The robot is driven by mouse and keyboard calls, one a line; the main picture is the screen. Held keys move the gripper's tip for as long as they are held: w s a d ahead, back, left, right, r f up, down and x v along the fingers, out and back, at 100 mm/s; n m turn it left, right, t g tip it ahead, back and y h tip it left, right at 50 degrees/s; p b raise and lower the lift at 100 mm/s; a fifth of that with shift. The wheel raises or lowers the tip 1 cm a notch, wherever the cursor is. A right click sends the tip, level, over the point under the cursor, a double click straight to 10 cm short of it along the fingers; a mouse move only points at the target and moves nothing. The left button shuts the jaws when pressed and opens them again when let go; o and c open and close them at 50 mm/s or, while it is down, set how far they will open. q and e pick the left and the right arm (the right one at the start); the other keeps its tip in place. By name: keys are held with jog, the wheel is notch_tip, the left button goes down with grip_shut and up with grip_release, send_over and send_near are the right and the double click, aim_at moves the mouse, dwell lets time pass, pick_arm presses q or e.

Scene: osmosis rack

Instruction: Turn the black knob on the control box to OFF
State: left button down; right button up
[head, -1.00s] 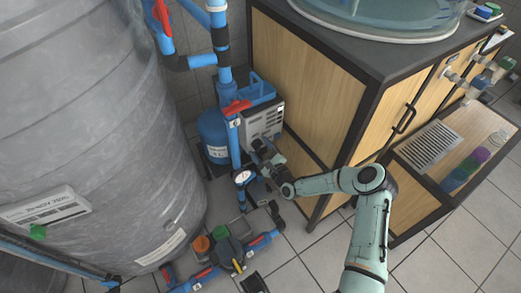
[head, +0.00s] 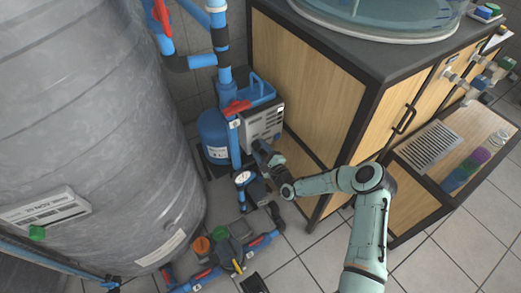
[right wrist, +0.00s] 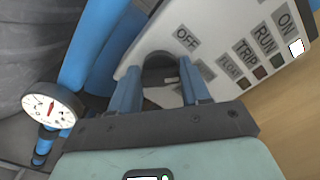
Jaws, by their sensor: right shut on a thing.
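The control box (head: 262,122) is a pale grey panel box beside the blue pipes. In the right wrist view its tilted face (right wrist: 215,45) shows OFF near the knob and ON at the upper right. The black knob (right wrist: 160,72) is a dark round shape just left of and below the OFF label. My right gripper (right wrist: 160,88) has its two blue fingers on either side of the knob and is shut on it. In the head view the right gripper (head: 261,148) is at the box's lower front. The knob's pointer is hidden. My left gripper is not in view.
A large grey tank (head: 90,120) fills the left. A wooden cabinet (head: 310,85) stands close on the right of the box. A blue pipe (head: 234,145) and a gauge (right wrist: 54,105) are close to the gripper's left. Valves and pipes (head: 222,258) lie on the floor below.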

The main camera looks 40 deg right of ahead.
jog(key=n, duration=0.4)
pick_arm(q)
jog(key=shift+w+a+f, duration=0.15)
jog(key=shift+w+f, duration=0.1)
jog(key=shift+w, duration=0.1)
pick_arm(e)
jog(key=shift+f+n, duration=0.15)
jog(key=shift+n, duration=1.85)
jog(key=o, duration=1.1)
jog(key=shift+c, duration=0.2)
jog(key=shift+s, duration=0.1)
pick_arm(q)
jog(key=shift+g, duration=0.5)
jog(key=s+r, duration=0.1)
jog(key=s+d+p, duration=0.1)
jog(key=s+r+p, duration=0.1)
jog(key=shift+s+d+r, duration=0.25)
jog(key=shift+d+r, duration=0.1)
pick_arm(e)
jog(key=s+a, duration=0.1)
jog(key=s, duration=1.2)
jog(key=shift+s+a, duration=0.15)
jog(key=shift+a, duration=0.1)
